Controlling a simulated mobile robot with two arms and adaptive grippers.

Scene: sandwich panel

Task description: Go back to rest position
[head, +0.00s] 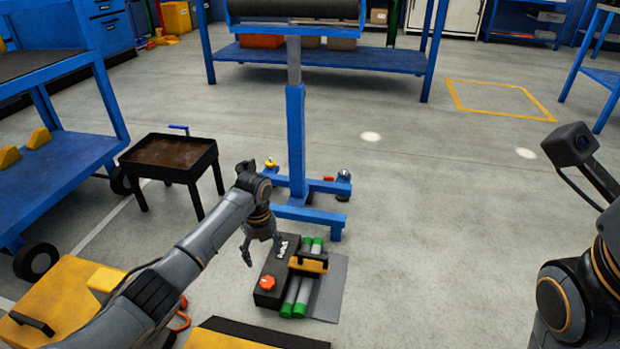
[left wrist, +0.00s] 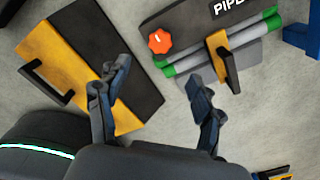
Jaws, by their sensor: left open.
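My left gripper (head: 262,250) is open and empty in the head view, above the floor beside a black panel with an orange knob. In the left wrist view its two fingers (left wrist: 158,88) are spread apart with nothing between them. My right arm shows at the right edge of the head view, but I cannot make out its jaws.
A black panel (head: 270,292) with an orange knob (head: 268,283), green-ended tubes (head: 301,290) and a yellow handled block (head: 308,263) lies near my left gripper. A blue stand (head: 296,140), black tray table (head: 150,152) and blue cart (head: 60,160) stand beyond. Floor right of centre is clear.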

